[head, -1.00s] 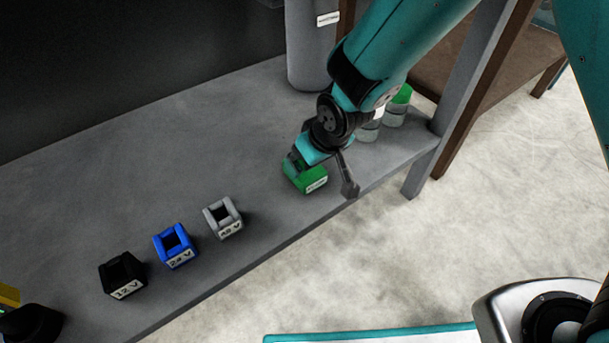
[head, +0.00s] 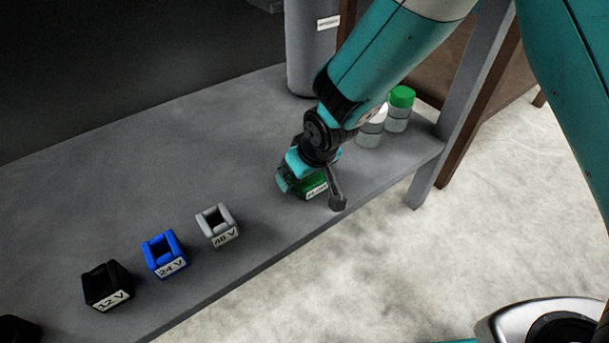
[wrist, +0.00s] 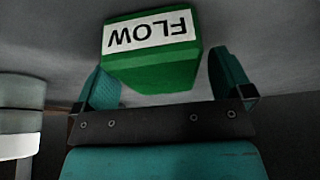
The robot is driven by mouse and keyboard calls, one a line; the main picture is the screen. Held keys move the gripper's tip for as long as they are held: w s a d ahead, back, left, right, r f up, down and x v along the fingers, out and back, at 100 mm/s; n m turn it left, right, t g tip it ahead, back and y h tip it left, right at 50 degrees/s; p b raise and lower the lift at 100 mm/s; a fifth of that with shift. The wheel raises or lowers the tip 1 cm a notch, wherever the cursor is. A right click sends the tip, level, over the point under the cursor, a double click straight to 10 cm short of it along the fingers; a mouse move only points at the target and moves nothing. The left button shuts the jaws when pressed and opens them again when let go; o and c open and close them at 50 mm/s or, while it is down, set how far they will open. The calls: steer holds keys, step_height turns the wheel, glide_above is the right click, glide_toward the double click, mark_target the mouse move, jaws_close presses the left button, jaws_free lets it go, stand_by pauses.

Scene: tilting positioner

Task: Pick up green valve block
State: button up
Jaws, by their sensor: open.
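The green valve block (head: 314,188) sits on the grey bench near its front edge, partly hidden by my gripper in the head view. In the wrist view, the block (wrist: 155,70) shows a white label reading FLOW, upside down. My gripper (wrist: 168,85) is open, with one teal finger on each side of the block's near end. The block lies mostly beyond the fingertips, and I see a gap at the right finger. Contact cannot be told.
A black 12 V block (head: 107,285), a blue 24 V block (head: 164,254) and a grey 48 V block (head: 217,226) stand to the left. Jars with a green lid (head: 402,97) and a white label (head: 371,128) stand behind right. A grey cylinder (head: 312,50) stands at the back.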

steer(key=shift+f, duration=0.15)
steer(key=c, duration=1.3)
steer(key=shift+c, duration=1.1)
